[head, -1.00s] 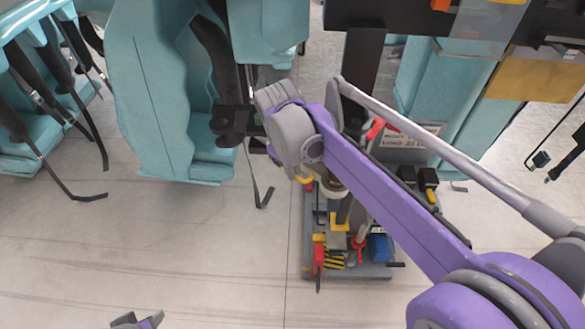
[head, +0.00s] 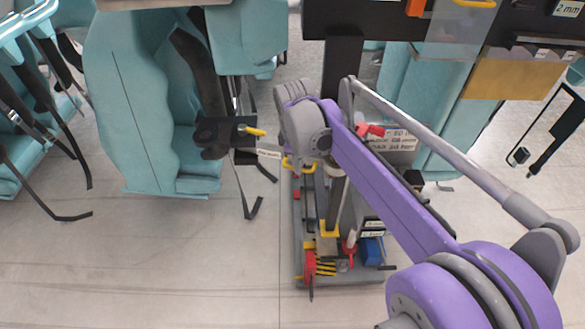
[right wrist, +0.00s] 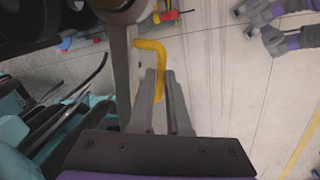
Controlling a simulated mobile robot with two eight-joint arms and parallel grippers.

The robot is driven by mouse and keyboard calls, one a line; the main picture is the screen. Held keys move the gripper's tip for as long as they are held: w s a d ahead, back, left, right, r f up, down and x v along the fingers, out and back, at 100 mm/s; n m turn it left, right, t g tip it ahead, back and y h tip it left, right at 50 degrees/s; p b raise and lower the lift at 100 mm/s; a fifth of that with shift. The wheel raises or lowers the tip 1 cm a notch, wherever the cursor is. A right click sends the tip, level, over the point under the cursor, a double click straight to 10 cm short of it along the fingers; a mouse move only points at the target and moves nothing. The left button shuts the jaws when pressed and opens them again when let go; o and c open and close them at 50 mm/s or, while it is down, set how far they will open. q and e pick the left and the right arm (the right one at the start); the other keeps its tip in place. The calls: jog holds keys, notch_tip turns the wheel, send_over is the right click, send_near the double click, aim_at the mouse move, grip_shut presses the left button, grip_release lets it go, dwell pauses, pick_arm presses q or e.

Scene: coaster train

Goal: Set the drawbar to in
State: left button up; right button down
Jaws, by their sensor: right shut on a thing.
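A yellow bent handle (right wrist: 152,52) shows in the right wrist view, and the fingers of my right gripper (right wrist: 160,100) are closed on it. In the head view my right gripper (head: 292,165) is mostly hidden behind its own wrist, beside a yellow piece there. A black bracket (head: 215,133) juts from the teal seat car, with a yellow-tipped pin (head: 252,131) and a pale tag just left of my wrist. I cannot tell which part is the drawbar. A grey and purple gripper, seemingly my left (right wrist: 270,32), shows at the top right of the right wrist view; its jaws are unclear.
A low grey cart (head: 340,278) with red, yellow and blue parts stands below my right arm. The teal seat car (head: 150,100) stands to the left with black straps hanging. A dark panel (head: 400,22) spans the top right. The floor at lower left is clear.

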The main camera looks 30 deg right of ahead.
jog(key=shift+w+d+n+y, duration=0.1)
jog(key=shift+w+d+n, duration=0.45)
jog(key=shift+d, duration=0.2)
jog(key=shift+w+d+n+y, duration=0.1)
jog(key=shift+w+d+n, duration=0.3)
jog(key=shift+d+n, duration=0.3)
jog(key=shift+w+d+n+y, duration=0.1)
jog(key=shift+w+d+n, duration=0.4)
jog(key=shift+d, duration=0.3)
jog(key=shift+r+t, duration=0.1)
jog(key=shift+t, duration=0.2)
jog(key=c, duration=0.9)
grip_release()
jog(key=shift+w+d, duration=0.1)
jog(key=r, duration=0.3)
jog(key=s+r, duration=0.1)
jog(key=r, duration=0.3)
jog(key=a+r, duration=0.1)
jog(key=r, duration=0.2)
jog(key=shift+s+r+p, duration=0.25)
jog(key=shift+s+p, duration=0.15)
